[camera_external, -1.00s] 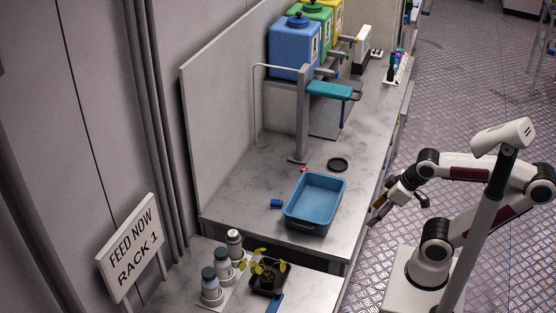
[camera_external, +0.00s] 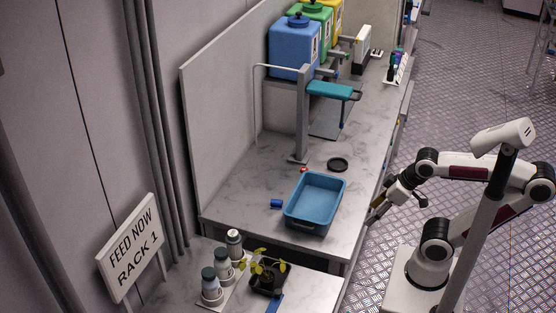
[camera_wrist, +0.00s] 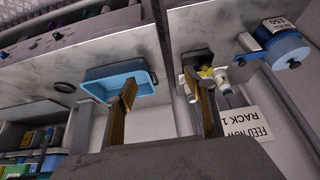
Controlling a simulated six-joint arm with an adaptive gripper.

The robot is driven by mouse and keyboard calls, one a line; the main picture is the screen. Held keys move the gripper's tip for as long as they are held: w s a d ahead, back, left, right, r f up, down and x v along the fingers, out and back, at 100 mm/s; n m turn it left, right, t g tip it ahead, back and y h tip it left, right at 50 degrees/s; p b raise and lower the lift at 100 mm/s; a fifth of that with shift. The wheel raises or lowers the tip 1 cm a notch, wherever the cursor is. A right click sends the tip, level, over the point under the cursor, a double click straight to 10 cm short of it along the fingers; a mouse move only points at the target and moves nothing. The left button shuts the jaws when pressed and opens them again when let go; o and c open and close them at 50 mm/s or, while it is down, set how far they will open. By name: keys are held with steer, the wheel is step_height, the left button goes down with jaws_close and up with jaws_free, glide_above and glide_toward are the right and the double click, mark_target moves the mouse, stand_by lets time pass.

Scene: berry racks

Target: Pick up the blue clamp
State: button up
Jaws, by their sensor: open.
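A small blue piece (camera_external: 276,203) lies on the grey marble bench just left of the blue tray; it is too small to tell whether it is the clamp. Another blue item, long and flat (camera_external: 274,303), lies beside the potted seedling at the lower edge, partly cut off. I cannot make out a clamp shape on either. My gripper (camera_external: 374,212) hangs off the right edge of the bench, to the right of the tray. In the wrist view my gripper (camera_wrist: 168,105) is open, its two brown fingers well apart with nothing between them.
The blue tray (camera_external: 289,212) stands near the bench edge, with a black ring (camera_external: 338,164) behind it. A grey stand with a teal arm (camera_external: 330,90) rises behind. Bottles (camera_external: 222,266) and a potted seedling (camera_external: 268,275) occupy the nearer bench. A sign (camera_external: 131,248) stands left.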

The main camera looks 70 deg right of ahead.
steer(key=w+a+r+m+t, duration=0.1)
steer(key=w+a+r+t, duration=0.3)
steer(key=w, duration=0.7)
steer(key=w+d+r+m+t+y, duration=0.1)
steer(key=w+r, duration=0.6)
steer(key=w, duration=0.4)
steer(key=w+a+r+m+t, duration=0.1)
steer(key=w+a+r+t, duration=0.3)
steer(key=w, duration=0.7)
steer(key=w+d+r+m+h, duration=0.2)
steer(key=w+d+m+h, duration=0.15)
steer(key=w+d, duration=0.45)
steer(key=w+d+f+m+g+h, duration=0.4)
steer(key=w+d+f+m+h, duration=0.45)
steer(key=f, duration=0.35)
steer(key=s+f+m+g+h, duration=0.1)
steer(key=s+f+g, duration=0.3)
steer(key=f, duration=0.5)
steer(key=s+f+m+g+h, duration=0.2)
steer(key=s+f+g, duration=0.3)
steer(key=f, duration=0.4)
steer(key=shift+s+d+f+g, duration=0.3)
steer(key=shift+f+g, duration=0.1)
steer(key=shift+g, duration=0.5)
steer(key=shift+w, duration=0.1)
